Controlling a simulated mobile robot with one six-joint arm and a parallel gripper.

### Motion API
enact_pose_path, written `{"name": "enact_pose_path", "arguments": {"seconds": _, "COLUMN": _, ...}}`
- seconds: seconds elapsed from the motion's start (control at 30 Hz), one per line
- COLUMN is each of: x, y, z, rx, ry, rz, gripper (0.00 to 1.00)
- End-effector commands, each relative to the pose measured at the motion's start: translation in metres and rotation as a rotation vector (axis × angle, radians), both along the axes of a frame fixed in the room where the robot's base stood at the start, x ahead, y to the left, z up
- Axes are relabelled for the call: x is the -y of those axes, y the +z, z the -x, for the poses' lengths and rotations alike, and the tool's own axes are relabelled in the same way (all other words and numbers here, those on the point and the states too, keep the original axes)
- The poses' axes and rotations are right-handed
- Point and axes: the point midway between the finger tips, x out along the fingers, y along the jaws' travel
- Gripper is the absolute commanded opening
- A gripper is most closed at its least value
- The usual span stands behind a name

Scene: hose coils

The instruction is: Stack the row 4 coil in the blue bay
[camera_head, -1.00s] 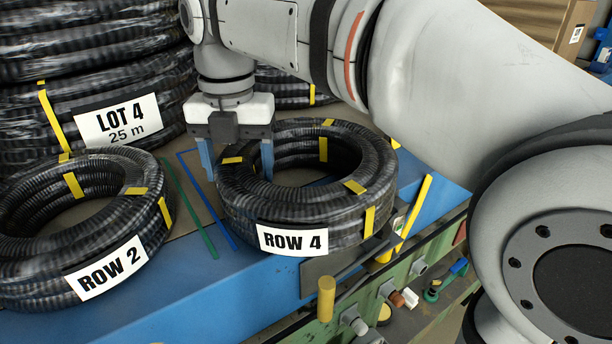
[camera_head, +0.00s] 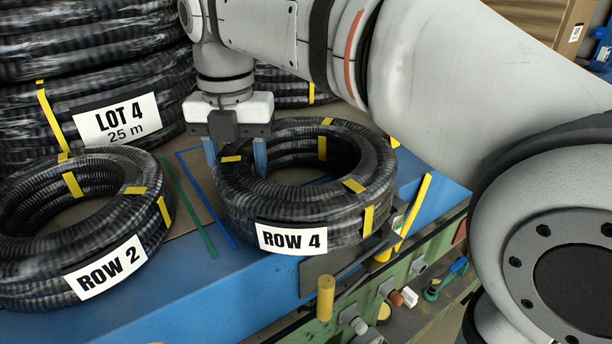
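The row 4 coil (camera_head: 300,208) is a black ribbed hose ring with yellow tape bands and a white "ROW 4" label. It lies flat on the blue-edged bench, right of a blue floor line (camera_head: 207,200) that turns a corner at its back end. The line's rightward run disappears behind my gripper and the coil. My gripper (camera_head: 236,158) points down over the coil's back left wall. One blue finger is outside the ring and the other is in its hole. The fingers appear closed on the wall; their tips are hidden.
A row 2 coil (camera_head: 90,225) lies at left, beside a green line (camera_head: 188,207). A tall "LOT 4" coil stack (camera_head: 90,75) stands behind it. Yellow strips (camera_head: 414,205) and a yellow post (camera_head: 326,298) are at right and front. Another coil (camera_head: 290,88) is behind my arm.

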Motion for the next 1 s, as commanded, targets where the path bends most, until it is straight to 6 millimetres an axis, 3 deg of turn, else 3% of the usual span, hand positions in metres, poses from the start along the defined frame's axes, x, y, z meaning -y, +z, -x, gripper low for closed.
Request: {"name": "enact_pose_path", "arguments": {"seconds": 1.0, "x": 0.000, "y": 0.014, "z": 0.000, "rx": 0.002, "ry": 0.002, "rz": 0.000, "gripper": 0.00}}
